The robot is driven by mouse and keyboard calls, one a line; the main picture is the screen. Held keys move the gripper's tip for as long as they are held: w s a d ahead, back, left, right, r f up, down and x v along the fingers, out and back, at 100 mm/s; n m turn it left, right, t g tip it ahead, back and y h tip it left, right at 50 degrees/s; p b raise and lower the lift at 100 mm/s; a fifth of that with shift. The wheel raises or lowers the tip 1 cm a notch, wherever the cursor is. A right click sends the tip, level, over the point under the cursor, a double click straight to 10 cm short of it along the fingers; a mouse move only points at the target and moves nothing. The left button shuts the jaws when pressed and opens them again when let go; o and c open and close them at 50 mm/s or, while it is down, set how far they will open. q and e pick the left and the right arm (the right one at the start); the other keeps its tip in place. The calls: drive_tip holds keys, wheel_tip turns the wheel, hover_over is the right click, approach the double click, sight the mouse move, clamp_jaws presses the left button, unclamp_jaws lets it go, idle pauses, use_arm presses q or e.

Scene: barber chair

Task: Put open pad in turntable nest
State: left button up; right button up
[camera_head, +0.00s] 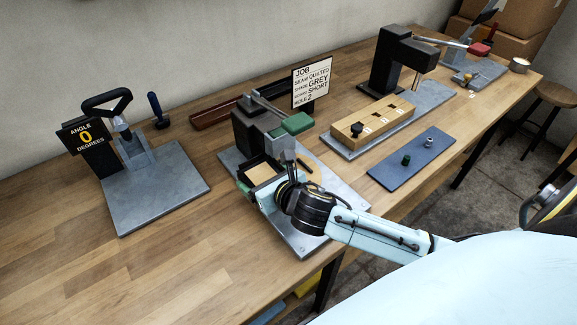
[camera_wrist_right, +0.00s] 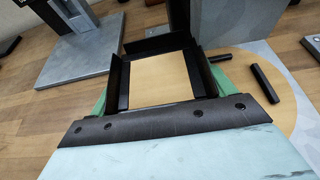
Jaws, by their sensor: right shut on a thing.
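The open pad (camera_head: 263,172) looks like a black-walled tray with a tan board in its floor. In the right wrist view the pad (camera_wrist_right: 158,82) has dark walls standing up around the board. My right gripper (camera_head: 262,183) is shut on it, with a green finger at each side in the wrist view. The pad is over the grey base plate of the turntable station (camera_head: 309,240). A tan rounded turntable disc (camera_wrist_right: 262,72) shows beside and under it, with short black bars on top. The gripper and pad hide most of the nest; I cannot tell whether the pad touches it. My left gripper is not in view.
A dark press with a green handle (camera_head: 292,124) stands just behind the pad. An angle stand (camera_head: 150,190) is at left. A wooden block (camera_head: 372,122) and a blue mat (camera_head: 412,161) are at right. A job sign (camera_head: 313,82) stands behind. The front left bench is clear.

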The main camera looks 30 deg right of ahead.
sight(277, 167)
drive_tip(key=d, duration=0.4)
drive_tip(key=shift+w, duration=0.2)
drive_tip(key=d, duration=0.3)
drive_tip(key=shift+w+d, duration=0.15)
drive_tip(key=shift+d+f, duration=0.25)
drive_tip(key=shift+f, duration=0.45)
drive_tip(key=shift+a, duration=0.1)
drive_tip(key=shift+f, duration=0.2)
drive_tip(key=o, duration=1)
drive_tip(key=shift+f, duration=0.1)
drive_tip(key=shift+o, duration=0.2)
